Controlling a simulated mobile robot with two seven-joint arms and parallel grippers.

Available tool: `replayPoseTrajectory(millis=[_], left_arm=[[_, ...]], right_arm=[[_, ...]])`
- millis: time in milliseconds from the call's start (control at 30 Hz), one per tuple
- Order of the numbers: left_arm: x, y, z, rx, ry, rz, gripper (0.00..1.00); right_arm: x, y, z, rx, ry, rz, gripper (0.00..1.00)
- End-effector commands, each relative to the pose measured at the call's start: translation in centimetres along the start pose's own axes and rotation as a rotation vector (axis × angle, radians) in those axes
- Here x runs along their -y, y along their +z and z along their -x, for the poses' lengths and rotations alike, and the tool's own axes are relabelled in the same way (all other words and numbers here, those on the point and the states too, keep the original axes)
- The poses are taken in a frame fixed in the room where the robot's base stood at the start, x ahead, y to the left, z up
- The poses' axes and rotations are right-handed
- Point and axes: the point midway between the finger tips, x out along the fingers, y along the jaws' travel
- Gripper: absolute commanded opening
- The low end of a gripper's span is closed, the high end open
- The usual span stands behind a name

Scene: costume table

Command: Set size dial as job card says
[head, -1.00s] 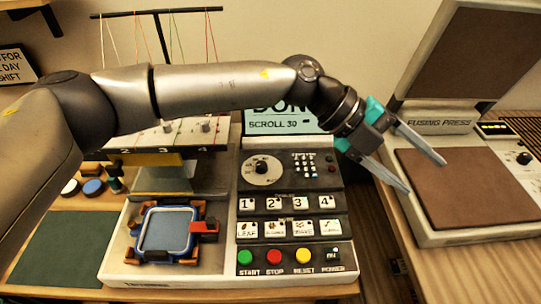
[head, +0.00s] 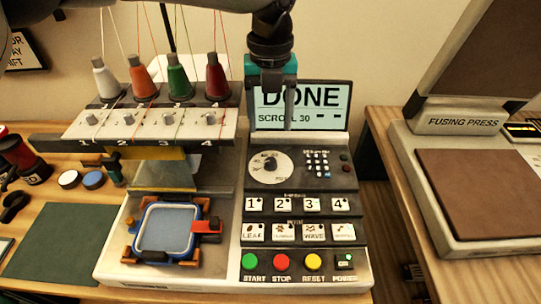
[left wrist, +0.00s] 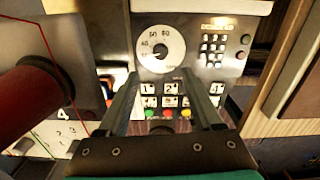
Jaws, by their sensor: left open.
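The size dial (head: 285,175) is a white round plate with a black knob (head: 269,165) in its middle, on the machine's dark control panel. It also shows in the left wrist view (left wrist: 172,34), with numbers around it; the exact setting is too small to read surely. My left gripper (head: 289,124) points down above and behind the dial, in front of the screen, seen nearly edge-on. In the left wrist view its two fingers (left wrist: 162,90) stand apart with nothing between them, short of the dial. I cannot make out a job card. My right gripper is not in view.
Below the dial are numbered, pattern and coloured buttons (head: 282,262). Thread spools (head: 178,80) stand left of the gripper. A blue-framed hoop (head: 167,229) sits at lower left. A fusing press (head: 470,185) stands on the right table.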

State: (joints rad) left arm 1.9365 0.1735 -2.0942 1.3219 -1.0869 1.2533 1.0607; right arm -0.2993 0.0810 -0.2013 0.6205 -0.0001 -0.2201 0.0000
Motion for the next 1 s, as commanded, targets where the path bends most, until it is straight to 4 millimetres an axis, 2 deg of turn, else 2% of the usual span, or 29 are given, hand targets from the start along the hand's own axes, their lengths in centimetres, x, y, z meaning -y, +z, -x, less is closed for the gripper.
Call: replayPoseTrajectory(millis=[33,200,333,500,900,1000], left_arm=[[0.0,-0.1,-1.4,-0.003,0.002,-0.001,0.67],[0.0,-0.1,-5.2,-0.003,0.001,-0.001,0.67],[0.0,-0.1,-7.5,-0.003,0.000,-0.001,0.67],[0.1,0.0,-9.5,-0.001,-0.001,-0.001,0.67],[0.1,0.0,-10.2,0.000,-0.002,-0.001,0.67],[0.1,0.0,-10.2,0.000,-0.002,-0.001,0.57]], right_arm=[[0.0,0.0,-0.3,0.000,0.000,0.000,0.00],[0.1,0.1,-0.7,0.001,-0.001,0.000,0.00],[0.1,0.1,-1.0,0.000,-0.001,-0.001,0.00],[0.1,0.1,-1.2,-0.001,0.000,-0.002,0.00],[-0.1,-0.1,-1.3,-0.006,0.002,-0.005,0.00],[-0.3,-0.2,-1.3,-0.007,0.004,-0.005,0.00]])
